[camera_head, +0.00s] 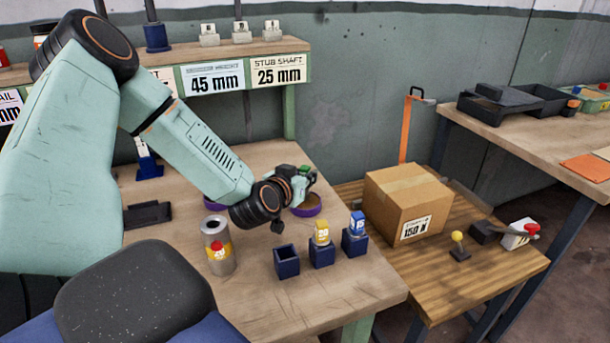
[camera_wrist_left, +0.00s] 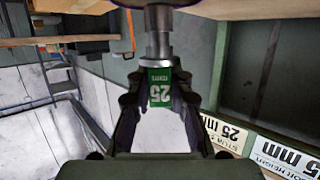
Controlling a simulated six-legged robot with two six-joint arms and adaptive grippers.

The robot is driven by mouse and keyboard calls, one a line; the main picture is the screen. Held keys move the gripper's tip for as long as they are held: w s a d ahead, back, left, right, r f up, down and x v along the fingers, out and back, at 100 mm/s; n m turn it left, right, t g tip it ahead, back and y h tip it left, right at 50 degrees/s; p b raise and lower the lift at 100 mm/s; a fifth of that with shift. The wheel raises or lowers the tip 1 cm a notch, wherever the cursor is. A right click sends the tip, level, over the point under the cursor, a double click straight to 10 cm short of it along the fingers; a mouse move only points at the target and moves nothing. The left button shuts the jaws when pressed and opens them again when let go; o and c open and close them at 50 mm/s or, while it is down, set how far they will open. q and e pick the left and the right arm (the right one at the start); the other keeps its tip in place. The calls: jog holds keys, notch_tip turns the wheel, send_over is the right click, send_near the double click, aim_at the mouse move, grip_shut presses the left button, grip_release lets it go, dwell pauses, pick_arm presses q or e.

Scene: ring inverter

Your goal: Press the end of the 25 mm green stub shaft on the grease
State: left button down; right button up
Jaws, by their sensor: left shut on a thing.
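My left gripper (camera_head: 298,180) is over the wooden bench. It is shut on the green stub shaft (camera_head: 305,170), partly hidden by the fingers in the head view. In the left wrist view my gripper (camera_wrist_left: 160,100) holds the shaft's green block marked 25 (camera_wrist_left: 160,88). The bare metal shaft (camera_wrist_left: 158,42) points away from the fingers to the top edge. A round purple dish (camera_head: 308,211), seemingly the grease, lies just under the gripper. The shaft end is at the dish's edge in the left wrist view; I cannot tell whether it touches the grease. My right gripper is not in view.
A spray can (camera_head: 218,246) stands left of the dish. Dark blue holders (camera_head: 287,262) stand in front, two carrying yellow and blue pieces. A cardboard box (camera_head: 408,203) is on the lower table at right. A shelf (camera_head: 290,72) with size labels is behind.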

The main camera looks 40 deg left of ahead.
pick_arm(q)
jog(key=shift+w+d+f, duration=0.1)
jog(key=shift+w+f, duration=0.05)
jog(key=shift+f, duration=0.15)
dwell(0.5)
jog(key=shift+f, duration=0.15)
dwell(1.0)
jog(key=shift+r+p, duration=0.9)
jog(key=shift+p, duration=0.05)
notch_tip(320, 180, up, 6)
jog(key=p, duration=0.6)
jog(key=shift+f, duration=0.3)
